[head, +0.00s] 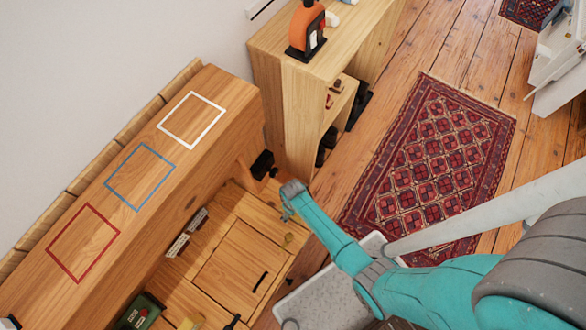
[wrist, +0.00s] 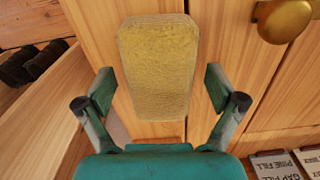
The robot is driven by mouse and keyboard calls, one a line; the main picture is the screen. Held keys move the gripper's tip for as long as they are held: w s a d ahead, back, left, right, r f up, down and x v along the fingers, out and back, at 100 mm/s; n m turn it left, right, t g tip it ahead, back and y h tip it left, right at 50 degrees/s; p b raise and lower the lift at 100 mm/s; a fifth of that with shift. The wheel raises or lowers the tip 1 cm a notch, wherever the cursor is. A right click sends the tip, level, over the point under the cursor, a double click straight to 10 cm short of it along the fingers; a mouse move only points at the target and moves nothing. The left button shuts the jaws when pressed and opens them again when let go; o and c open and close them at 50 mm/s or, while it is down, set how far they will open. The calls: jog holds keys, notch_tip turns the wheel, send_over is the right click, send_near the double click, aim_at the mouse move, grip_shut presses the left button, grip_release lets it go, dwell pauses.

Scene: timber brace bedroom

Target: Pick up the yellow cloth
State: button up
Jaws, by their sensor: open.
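The yellow cloth (wrist: 157,65) shows in the wrist view as a thick, rounded, fuzzy rectangle in front of pale wooden panels. My gripper (wrist: 160,84) is open, with one finger on each side of the cloth's lower half. Gaps show between both fingers and the cloth, and nothing is held. In the head view my gripper (head: 288,202) is over the lower wooden furniture by the shelf unit. I cannot clearly make out the cloth in that view.
A brass knob (wrist: 285,19) and labelled boxes (wrist: 276,166) are to the right in the wrist view. In the head view, a wooden top with white, blue and red squares (head: 140,215) is left, a shelf unit (head: 300,135) behind, a patterned rug (head: 435,165) right.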

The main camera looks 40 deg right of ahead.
jog(key=c, duration=1.3)
jog(key=shift+o, duration=0.2)
notch_tip(320, 180, up, 10)
jog(key=shift+r, duration=0.1)
jog(key=o, duration=0.6)
jog(key=c, duration=0.4)
